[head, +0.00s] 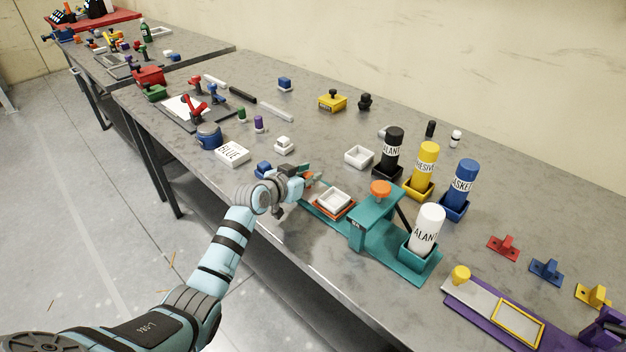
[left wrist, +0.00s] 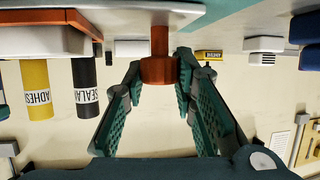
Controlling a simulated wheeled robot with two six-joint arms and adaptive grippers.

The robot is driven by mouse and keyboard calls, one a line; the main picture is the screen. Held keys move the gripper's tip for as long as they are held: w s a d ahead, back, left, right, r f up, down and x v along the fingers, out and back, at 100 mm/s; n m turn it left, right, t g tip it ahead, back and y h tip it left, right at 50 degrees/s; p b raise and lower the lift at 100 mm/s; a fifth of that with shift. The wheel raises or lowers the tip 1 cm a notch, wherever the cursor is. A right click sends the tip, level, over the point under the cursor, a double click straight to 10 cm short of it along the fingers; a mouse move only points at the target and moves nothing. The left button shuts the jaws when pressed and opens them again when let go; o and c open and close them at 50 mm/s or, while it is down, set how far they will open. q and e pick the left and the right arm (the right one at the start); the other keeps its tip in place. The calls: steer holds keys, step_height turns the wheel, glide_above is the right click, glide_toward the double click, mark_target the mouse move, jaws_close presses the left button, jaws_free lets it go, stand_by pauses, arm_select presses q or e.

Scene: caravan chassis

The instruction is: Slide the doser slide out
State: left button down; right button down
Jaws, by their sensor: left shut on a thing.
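The teal doser (head: 370,228) stands near the front edge of the bench, with an orange knob (head: 380,188) on top and a white sealant bottle (head: 428,228) at its right end. Its orange slide (head: 348,210) carries a white square tray (head: 333,199) and lies left of the doser's upright. My left gripper (head: 309,173) is at the slide's left end. In the left wrist view its fingers (left wrist: 160,72) are shut on the orange handle (left wrist: 158,62), one on each side. The handle is mostly hidden by the gripper in the head view.
Black (head: 391,150), yellow (head: 426,168) and blue (head: 462,187) bottles stand in holders behind the doser. A white box (head: 232,153) and a small blue block (head: 264,168) are left of the gripper. A purple fixture (head: 490,312) lies at the right.

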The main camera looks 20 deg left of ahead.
arm_select(q)
steer(key=c, duration=1.4)
jaws_free()
steer(key=shift+a, duration=0.2)
steer(key=shift+o, duration=0.5)
steer(key=shift+w+a, duration=0.1)
steer(key=shift+s+r, duration=0.1)
steer(key=shift+s, duration=0.2)
steer(key=v, duration=1.1)
steer(key=shift+s, duration=0.15)
steer(key=shift+a, duration=0.1)
